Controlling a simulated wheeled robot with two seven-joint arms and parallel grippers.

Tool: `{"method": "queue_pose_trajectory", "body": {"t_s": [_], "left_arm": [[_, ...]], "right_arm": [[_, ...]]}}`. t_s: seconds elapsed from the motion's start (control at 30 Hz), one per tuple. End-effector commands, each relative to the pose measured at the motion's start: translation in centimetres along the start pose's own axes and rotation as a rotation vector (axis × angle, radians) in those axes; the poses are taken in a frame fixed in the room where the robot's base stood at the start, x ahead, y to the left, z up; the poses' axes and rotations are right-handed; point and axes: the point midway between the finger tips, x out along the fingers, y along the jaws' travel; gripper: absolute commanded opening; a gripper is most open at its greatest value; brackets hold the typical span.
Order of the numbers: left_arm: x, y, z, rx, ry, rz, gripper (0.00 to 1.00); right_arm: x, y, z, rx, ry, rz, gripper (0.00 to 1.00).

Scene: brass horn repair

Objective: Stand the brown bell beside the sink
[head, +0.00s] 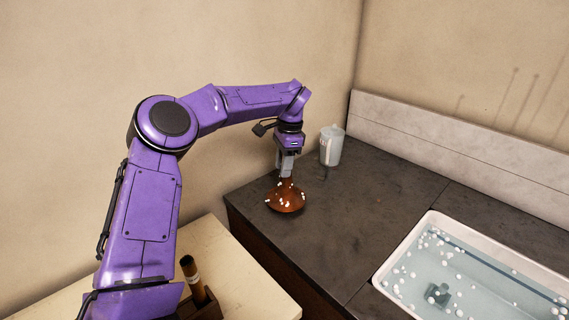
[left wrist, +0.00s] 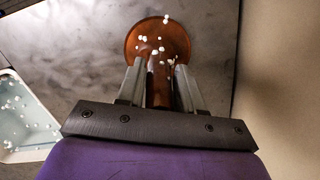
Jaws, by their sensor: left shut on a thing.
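The brown bell (head: 286,199) has a wide flared rim and a narrow neck, with small white beads or suds on it. It is upright, flare down, at or just above the dark counter, left of the sink (head: 432,217). I cannot tell for sure whether its rim touches the counter. My left gripper (head: 286,174) points down and is shut on the bell's neck. In the left wrist view the bell (left wrist: 158,40) sits between the two fingers (left wrist: 160,85). The sink also shows at the left edge of that view (left wrist: 25,120). My right gripper is not in view.
A translucent jug (head: 331,146) stands on the counter (head: 350,215) close behind the bell, to the right. The sink holds water, white beads and a dark object (head: 437,294). A pale table (head: 245,280) with a dark-handled tool (head: 192,278) is in front. Counter between bell and sink is clear.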

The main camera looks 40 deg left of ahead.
Motion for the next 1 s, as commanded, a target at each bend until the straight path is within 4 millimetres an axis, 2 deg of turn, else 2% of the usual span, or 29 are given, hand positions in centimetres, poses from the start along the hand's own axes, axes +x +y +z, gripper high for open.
{"method": "queue_pose_trajectory", "body": {"t_s": [0.03,0.1,0.43,0.47,0.5,0.53,0.83,0.87,0.93,1.0], "left_arm": [[0.3,0.0,0.0,0.001,-0.002,0.002,0.0],[1.1,0.0,-0.1,-0.001,0.001,0.0,0.0],[1.8,0.0,-0.2,-0.001,0.002,-0.002,0.0],[1.6,0.0,-0.2,-0.001,0.001,-0.001,0.42],[1.6,0.0,-0.2,-0.001,0.001,-0.001,0.55],[1.6,0.0,-0.2,-0.001,0.001,-0.001,0.61],[1.3,0.0,-0.2,-0.001,0.001,-0.001,0.61],[1.1,0.0,-0.2,-0.001,0.001,-0.001,0.61],[0.5,0.0,-0.3,-0.001,0.002,-0.005,0.61],[-0.9,0.0,-0.3,-0.001,0.003,-0.005,0.61]], "right_arm": [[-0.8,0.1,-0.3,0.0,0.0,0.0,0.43],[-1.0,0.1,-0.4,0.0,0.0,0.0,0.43],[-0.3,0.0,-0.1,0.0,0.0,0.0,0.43],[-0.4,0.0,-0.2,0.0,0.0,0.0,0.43],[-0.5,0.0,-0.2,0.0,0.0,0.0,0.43],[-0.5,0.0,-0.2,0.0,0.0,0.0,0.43],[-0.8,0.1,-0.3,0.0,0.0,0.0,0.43],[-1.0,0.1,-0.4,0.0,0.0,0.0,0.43],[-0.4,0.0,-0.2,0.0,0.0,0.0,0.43],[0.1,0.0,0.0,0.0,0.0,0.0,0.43]]}}
